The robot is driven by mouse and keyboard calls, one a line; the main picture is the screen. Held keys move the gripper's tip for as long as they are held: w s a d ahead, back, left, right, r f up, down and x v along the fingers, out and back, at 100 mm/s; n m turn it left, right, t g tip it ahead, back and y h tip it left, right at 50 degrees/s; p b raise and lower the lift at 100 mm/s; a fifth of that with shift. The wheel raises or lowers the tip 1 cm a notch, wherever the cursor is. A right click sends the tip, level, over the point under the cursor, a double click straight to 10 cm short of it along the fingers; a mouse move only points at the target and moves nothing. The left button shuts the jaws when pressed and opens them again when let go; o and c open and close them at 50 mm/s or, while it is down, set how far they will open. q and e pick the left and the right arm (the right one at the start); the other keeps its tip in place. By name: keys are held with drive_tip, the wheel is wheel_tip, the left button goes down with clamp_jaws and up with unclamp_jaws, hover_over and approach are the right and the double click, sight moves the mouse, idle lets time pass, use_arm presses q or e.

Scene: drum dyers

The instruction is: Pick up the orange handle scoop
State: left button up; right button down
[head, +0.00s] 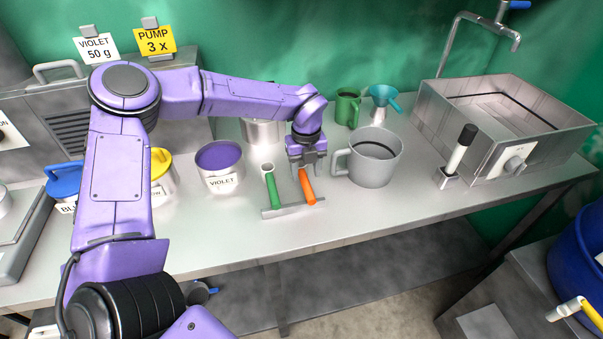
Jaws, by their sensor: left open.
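The orange handle scoop (307,188) lies in a low grey rack on the steel bench, its orange handle pointing toward the front edge. My left gripper (303,165) is open, directly over the rear part of the orange handle, pointing down. I cannot tell whether its fingers touch the handle. The scoop's far end is hidden behind the gripper. A green handle scoop (273,188) rests in the same rack (285,212), just left of the orange one. My right gripper is not in view.
A grey jug (375,160) stands close to the right of the gripper. A violet tub (220,165) and a yellow-lidded tub (160,170) stand left. A green mug (347,108), a teal funnel (384,97) and a steel sink (500,115) are behind and right. The front bench strip is clear.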

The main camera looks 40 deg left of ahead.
sight(304, 177)
use_arm(q)
drive_tip(key=f, duration=0.2)
drive_tip(key=f+p, duration=0.1)
drive_tip(key=shift+s+a+f, duration=0.1)
drive_tip(key=shift+s+f, duration=0.15)
drive_tip(key=shift+f, duration=0.35)
clamp_jaws()
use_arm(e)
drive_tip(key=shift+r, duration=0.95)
use_arm(q)
drive_tip(key=shift+r, duration=0.1)
